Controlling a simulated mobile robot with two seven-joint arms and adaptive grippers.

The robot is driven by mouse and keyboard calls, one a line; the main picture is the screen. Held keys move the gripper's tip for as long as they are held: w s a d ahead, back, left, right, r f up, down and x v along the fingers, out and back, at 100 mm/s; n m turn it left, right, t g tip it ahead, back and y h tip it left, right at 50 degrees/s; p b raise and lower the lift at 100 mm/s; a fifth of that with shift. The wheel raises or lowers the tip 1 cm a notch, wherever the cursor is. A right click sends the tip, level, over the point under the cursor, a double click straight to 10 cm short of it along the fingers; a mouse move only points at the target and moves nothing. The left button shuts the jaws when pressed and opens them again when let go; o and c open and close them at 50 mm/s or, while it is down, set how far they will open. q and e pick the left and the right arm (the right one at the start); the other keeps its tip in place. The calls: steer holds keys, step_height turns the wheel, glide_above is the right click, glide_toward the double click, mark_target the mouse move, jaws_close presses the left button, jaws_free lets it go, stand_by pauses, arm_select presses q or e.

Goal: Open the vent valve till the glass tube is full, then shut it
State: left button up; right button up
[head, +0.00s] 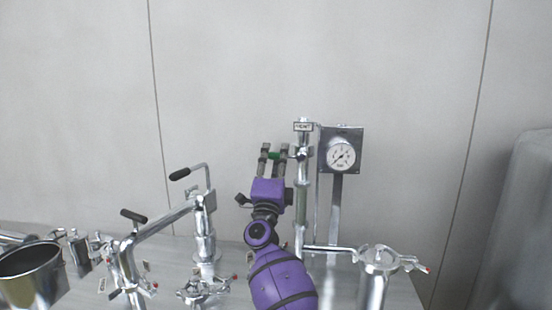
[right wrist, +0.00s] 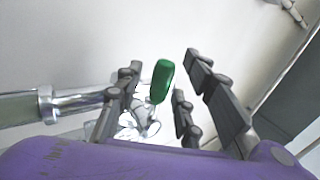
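The vent valve has a green handle (head: 274,156), beside the upright pipe under the VENT label (head: 303,126). In the right wrist view the green handle (right wrist: 162,80) stands between my fingers, with a gap on each side. The glass tube (head: 302,204) is upright below the valve and looks greenish grey. Part of it also shows in the right wrist view (right wrist: 18,107); I cannot make out a liquid level. My right gripper (head: 274,147) is open around the handle, seemingly not touching it. My left gripper is not in view.
A pressure gauge (head: 341,155) on a plate stands just right of the valve. A metal cylinder with a clamp (head: 377,258) is at lower right. A steel pot (head: 30,275) and pipework with a black-gripped lever (head: 180,174) are at left. The pale wall is behind.

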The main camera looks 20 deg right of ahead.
steer(key=v, duration=1.1)
steer(key=shift+s+a, duration=0.15)
steer(key=shift+s, duration=0.05)
steer(key=shift+f, duration=0.15)
